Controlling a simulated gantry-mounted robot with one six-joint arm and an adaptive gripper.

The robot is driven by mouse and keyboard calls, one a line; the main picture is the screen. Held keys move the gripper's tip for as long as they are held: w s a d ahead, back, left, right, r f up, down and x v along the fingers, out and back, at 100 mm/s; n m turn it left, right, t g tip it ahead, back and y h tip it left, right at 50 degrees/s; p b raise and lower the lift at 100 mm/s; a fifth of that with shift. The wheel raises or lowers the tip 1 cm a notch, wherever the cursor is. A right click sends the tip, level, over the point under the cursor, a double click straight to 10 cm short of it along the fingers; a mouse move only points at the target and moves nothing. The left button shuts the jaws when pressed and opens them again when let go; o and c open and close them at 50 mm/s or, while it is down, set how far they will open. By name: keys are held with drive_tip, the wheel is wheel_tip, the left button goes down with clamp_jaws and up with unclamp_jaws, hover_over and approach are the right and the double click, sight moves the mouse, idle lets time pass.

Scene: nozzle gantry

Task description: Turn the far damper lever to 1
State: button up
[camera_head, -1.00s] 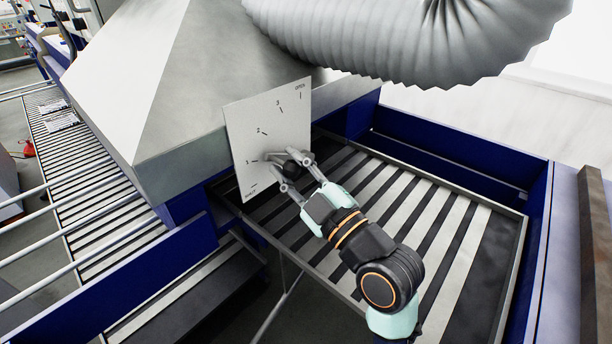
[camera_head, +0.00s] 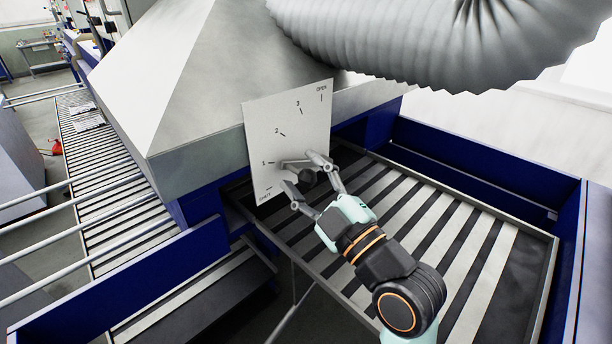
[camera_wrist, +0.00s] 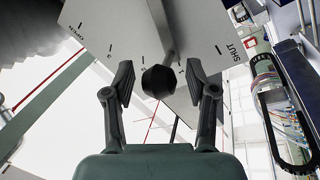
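The white dial plate (camera_head: 262,125) stands upright on the side of the grey hood, marked SHUT, 1, 2, 3 and OPEN from bottom to top right. The damper lever's dark round knob (camera_head: 308,179) stands out in front of the plate's lower part, near the 1 mark; its exact reading is hard to tell at this angle. My gripper (camera_head: 300,171) is open, with one finger on each side of the knob. In the wrist view, the knob (camera_wrist: 160,81) sits between the fingertips with a gap on both sides, and the lever's grey bar (camera_wrist: 161,35) runs up behind it.
A large ribbed duct (camera_head: 440,40) hangs above and to the right of the plate. A slatted bed with a blue frame (camera_head: 440,150) lies below my arm. A roller conveyor (camera_head: 100,175) runs along the left.

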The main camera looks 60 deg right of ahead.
drive_tip(key=shift+s, duration=0.1)
drive_tip(key=v, duration=0.7)
drive_tip(key=shift+s+a+f, duration=0.1)
drive_tip(key=shift+s, duration=0.05)
idle(0.5)
